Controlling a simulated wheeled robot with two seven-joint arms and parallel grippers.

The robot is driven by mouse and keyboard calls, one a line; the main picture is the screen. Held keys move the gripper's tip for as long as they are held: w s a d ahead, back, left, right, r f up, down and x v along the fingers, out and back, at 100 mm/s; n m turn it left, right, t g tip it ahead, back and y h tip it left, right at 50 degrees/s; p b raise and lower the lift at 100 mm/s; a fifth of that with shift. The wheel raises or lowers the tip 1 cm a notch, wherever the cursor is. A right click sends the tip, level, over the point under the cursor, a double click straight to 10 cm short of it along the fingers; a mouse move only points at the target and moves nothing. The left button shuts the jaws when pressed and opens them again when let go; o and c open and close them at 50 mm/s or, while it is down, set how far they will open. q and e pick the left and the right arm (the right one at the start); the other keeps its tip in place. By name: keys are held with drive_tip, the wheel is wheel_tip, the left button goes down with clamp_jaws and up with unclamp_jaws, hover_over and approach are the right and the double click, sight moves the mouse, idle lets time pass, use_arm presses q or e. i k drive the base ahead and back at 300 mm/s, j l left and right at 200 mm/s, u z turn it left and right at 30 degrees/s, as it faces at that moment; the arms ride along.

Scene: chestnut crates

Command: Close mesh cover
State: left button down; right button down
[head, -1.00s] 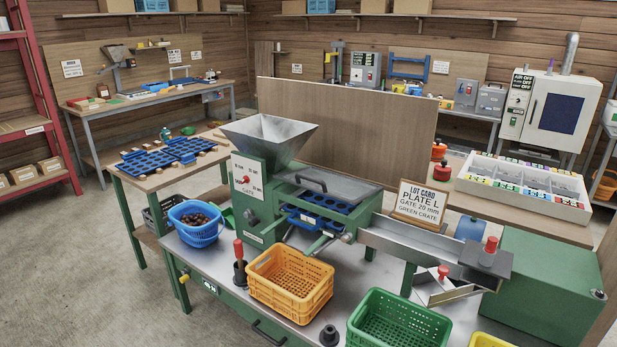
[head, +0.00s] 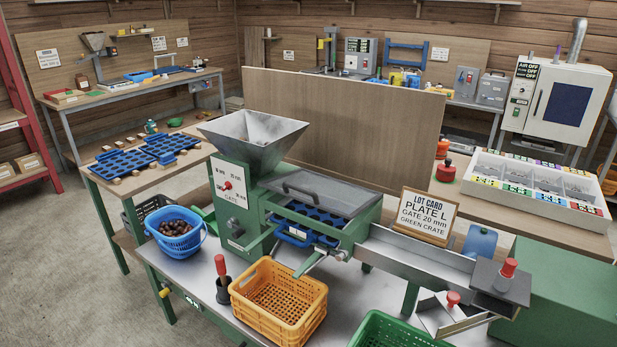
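The mesh cover (head: 325,193) is a grey flat panel with a dark handle (head: 303,191) on top of the green sorting machine (head: 240,195), right of the grey hopper (head: 252,135). It looks to lie flat or nearly flat over the machine's frame; I cannot tell whether it is fully down. A blue perforated plate (head: 300,232) shows in the opening below the cover's front edge. Neither of my grippers shows in the head view.
An orange crate (head: 280,303) stands on the bench before the machine, with a green crate (head: 392,333) to its right. A blue basket of chestnuts (head: 176,232) is at left. The lot card (head: 427,216) stands behind the metal chute (head: 415,250). A wooden panel (head: 345,120) rises behind.

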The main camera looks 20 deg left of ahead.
sight(346, 199)
drive_tip(key=i+j+z, duration=0.2)
drive_tip(key=i, duration=0.3)
drive_tip(key=i+j+z, duration=0.15)
drive_tip(key=i+j, duration=0.25)
